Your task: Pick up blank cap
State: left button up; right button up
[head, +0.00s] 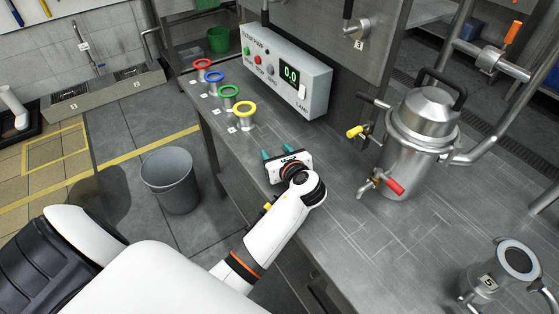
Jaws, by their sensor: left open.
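I cannot pick out a blank cap in the head view; it may be hidden or too small to tell. My left gripper (277,152) is over the grey steel bench (350,225), near its left part. Its two teal fingertips are apart and point away towards the control box, with nothing seen between them. It is to the right of and nearer than the yellow-ringed fitting (245,110). My right gripper is not in view.
Red (202,64), blue (216,77) and green (229,91) ringed fittings line the bench's left edge. A control box (285,75) reading 0.0 stands behind. A jacketed steel vessel (415,150) with a red-handled tap (394,185) is right. A grey bin (168,182) is on the floor.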

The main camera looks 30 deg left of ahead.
pick_arm(q)
jog(key=c, duration=1.1)
grip_shut()
jog(key=shift+r, duration=0.15)
